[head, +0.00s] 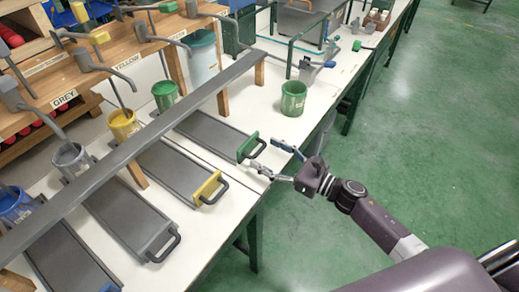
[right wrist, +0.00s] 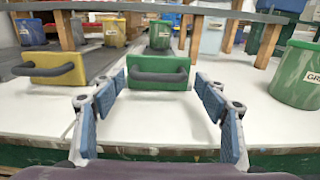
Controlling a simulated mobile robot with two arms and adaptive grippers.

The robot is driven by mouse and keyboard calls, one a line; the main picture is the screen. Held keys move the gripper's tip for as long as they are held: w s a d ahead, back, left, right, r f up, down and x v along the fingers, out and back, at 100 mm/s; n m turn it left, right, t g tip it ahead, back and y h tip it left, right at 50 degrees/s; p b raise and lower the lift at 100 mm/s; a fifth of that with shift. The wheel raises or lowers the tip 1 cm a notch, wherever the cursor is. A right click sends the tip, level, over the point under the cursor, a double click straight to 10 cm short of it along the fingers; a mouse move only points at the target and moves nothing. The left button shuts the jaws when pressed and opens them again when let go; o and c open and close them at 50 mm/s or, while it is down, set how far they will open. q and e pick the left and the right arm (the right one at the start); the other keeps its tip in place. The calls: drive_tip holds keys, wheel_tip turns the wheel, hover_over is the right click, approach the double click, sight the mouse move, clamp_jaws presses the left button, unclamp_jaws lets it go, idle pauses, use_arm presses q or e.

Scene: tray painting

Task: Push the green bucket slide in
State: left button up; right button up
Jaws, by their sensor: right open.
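The green bucket slide is a dark grey tray (head: 205,131) with a green front plate (head: 247,146) and a dark handle (head: 259,147). It sticks out toward the front edge of the white table. My right gripper (head: 272,160) is open and empty just in front of that handle. In the right wrist view the green plate (right wrist: 158,80) and its handle are ahead, between the open fingers (right wrist: 157,110) and apart from them. A green bucket (head: 165,95) stands at the slide's far end. My left gripper is not in view.
A yellow-fronted slide (head: 207,187) lies to the left, and a grey slide (head: 130,215) further left. Another green bucket (head: 293,98) stands on the table right of the green slide. A long grey rail (head: 150,133) on wooden posts crosses above the slides.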

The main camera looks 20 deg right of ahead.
drive_tip(key=v, duration=0.8)
drive_tip(key=shift+s+d, duration=0.2)
drive_tip(key=shift+s, duration=0.05)
